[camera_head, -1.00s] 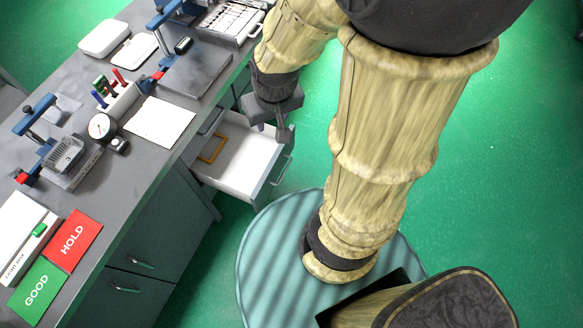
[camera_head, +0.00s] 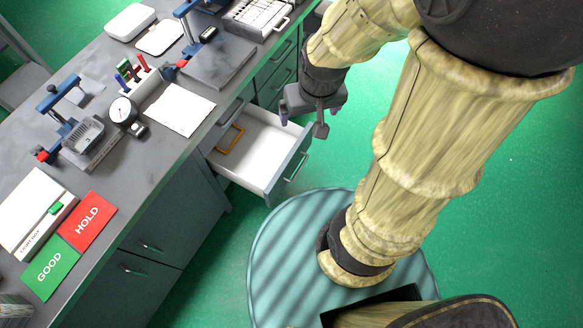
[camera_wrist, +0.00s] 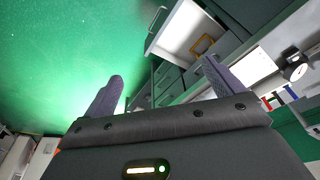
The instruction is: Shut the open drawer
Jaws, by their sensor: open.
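The open drawer (camera_head: 256,160) sticks out from the bench's cabinet, with a white inside and a grey-green front carrying a bar handle (camera_head: 296,167). A yellow-brown frame-like object (camera_head: 230,139) lies inside it. My gripper (camera_head: 302,126) is near the drawer's far front corner and looks apart from it, though its height over the drawer is hard to judge. In the wrist view my gripper (camera_wrist: 160,90) has its two fingers spread with nothing between them. The drawer (camera_wrist: 185,32) shows there beyond the fingers, toward the upper right.
The grey bench top (camera_head: 165,150) holds a light box (camera_head: 35,210), red HOLD card (camera_head: 88,221), green GOOD card (camera_head: 50,267), a dial gauge (camera_head: 123,111), a pen holder and clamps. Closed drawers (camera_head: 275,75) sit beyond the open one. Green floor (camera_head: 480,200) is free on the right.

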